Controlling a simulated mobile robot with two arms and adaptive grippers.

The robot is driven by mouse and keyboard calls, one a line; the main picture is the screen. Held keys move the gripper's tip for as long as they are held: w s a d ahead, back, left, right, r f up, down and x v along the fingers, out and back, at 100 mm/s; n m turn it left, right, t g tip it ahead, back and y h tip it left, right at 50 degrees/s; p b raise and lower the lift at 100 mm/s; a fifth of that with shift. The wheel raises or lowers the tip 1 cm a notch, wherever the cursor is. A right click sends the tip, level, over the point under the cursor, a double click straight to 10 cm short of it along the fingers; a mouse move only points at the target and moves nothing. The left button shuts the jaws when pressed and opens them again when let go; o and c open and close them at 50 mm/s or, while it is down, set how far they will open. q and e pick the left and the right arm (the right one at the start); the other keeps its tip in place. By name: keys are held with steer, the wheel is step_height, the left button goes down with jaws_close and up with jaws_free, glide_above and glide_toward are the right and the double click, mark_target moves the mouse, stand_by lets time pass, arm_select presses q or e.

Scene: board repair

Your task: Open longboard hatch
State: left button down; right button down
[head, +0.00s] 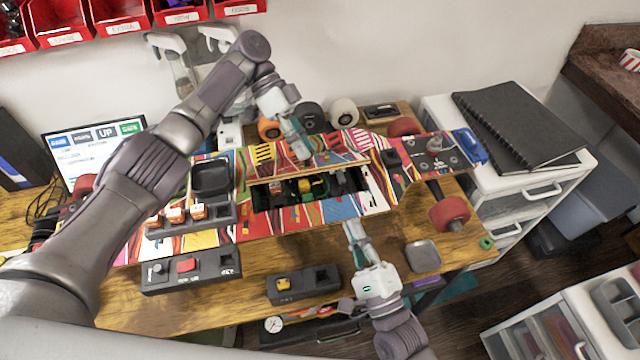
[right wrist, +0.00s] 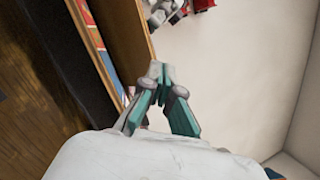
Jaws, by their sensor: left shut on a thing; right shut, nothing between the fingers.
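The longboard (head: 400,185) lies across the workbench, its deck covered in a colourful pattern. Its hatch lid (head: 335,160) is lifted along the far side of the opening. Below it, the dark compartment (head: 262,197) shows yellow, green and other small parts. My left gripper (head: 301,152) reaches over from behind and is shut at the lid; its exact contact is hard to make out. My right gripper (head: 351,226) is shut and empty just in front of the board's near edge. In the right wrist view its closed teal fingers (right wrist: 160,74) are beside a wooden edge.
Black trays (head: 211,177) and small orange-topped parts (head: 197,211) sit on the board's left part. Black button boxes (head: 192,270) and a socket block (head: 303,285) lie in front. Wheels (head: 449,215), a grey dish (head: 423,256) and a drawer unit (head: 520,185) are to the right.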

mark_target(317, 172)
steer(key=w+a+m+h, duration=0.3)
steer(key=w+a+m, duration=0.4)
steer(key=w+m, duration=0.3)
steer(key=m, duration=0.3)
steer(key=shift+a+m+h, duration=0.15)
steer(key=shift+m+h, duration=0.15)
steer(key=shift+m, duration=0.1)
steer(key=shift+r, duration=0.15)
steer(key=shift+w+a+r, duration=0.1)
steer(key=shift+w+r, duration=0.2)
steer(key=shift+r, duration=0.45)
arm_select(q)
steer(key=shift+s+f, duration=0.15)
steer(key=shift+f, duration=0.05)
arm_select(e)
steer(key=shift+w+r, duration=0.15)
steer(key=shift+r, duration=0.1)
arm_select(q)
steer(key=c, duration=0.9)
jaws_free()
steer(key=shift+o, duration=0.2)
arm_select(e)
steer(key=shift+f, duration=0.15)
